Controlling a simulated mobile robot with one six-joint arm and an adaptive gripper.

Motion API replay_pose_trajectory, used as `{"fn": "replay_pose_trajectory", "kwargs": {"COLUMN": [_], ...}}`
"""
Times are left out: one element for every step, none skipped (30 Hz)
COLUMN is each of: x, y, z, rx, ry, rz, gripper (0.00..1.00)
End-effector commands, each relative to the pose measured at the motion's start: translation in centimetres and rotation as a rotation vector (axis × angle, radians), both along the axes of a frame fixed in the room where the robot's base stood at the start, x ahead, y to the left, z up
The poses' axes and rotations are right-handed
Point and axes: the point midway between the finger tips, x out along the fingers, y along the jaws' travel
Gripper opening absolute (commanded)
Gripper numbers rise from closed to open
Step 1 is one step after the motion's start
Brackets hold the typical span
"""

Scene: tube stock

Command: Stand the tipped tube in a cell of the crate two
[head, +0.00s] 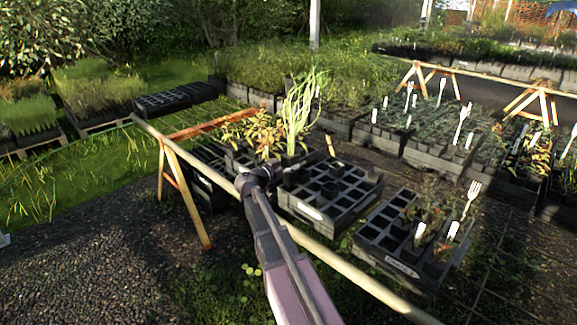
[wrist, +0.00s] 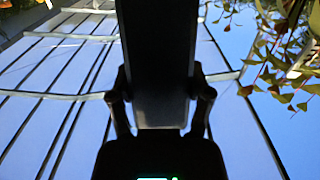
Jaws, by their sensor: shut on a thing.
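My gripper (head: 270,174) reaches over the row of black crates in the head view. In the wrist view my gripper (wrist: 160,98) is shut on a dark, straight-sided tube (wrist: 156,50), with one finger on each side. The tube's far end runs out of the top of the picture. In the head view the held tube is hard to tell from the dark pots and crates. The middle crate (head: 312,213), with a white label, has many empty square cells. I cannot read the label, so I cannot tell which crate is number two.
A left crate (head: 203,184) stands beside leafy plants and a tall green plant (head: 299,112). A right crate (head: 398,265) holds small plants and white tags. A wooden rail (head: 345,268) crosses in front of the crates. In the wrist view leaves (wrist: 285,70) hang at right.

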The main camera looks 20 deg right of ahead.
Motion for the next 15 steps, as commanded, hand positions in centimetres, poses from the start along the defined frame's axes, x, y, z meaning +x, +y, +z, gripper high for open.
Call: {"fn": "replay_pose_trajectory", "kwargs": {"x": [-0.01, -0.01, 0.00, 0.00, 0.00, 0.00, 0.01, 0.01, 0.02, 0.02, 0.03, 0.05, 0.07, 0.07, 0.09], "y": [-0.01, -0.01, 0.00, 0.00, 0.00, 0.00, 0.00, 0.00, 0.01, 0.01, 0.02, 0.03, 0.03, 0.03, 0.04], "z": [0.05, 0.05, 0.05, 0.05, 0.05, 0.05, 0.03, 0.01, -0.03, -0.08, -0.12, -0.20, -0.26, -0.32, -0.39], "rx": [0.000, 0.000, 0.000, 0.000, 0.000, 0.000, 0.000, 0.000, 0.000, 0.000, 0.000, 0.000, 0.000, 0.000, 0.000], "ry": [-0.001, -0.001, 0.000, 0.000, 0.000, 0.000, 0.000, 0.000, 0.000, 0.000, 0.000, 0.000, 0.000, 0.000, 0.000], "rz": [0.000, 0.000, 0.000, 0.000, 0.000, 0.000, 0.000, 0.000, 0.000, 0.000, 0.000, 0.000, 0.000, 0.000, 0.000], "gripper": [0.09, 0.09, 0.09, 0.09, 0.09, 0.09, 0.09, 0.09, 0.09, 0.09, 0.09, 0.09, 0.09, 0.09, 0.09]}}
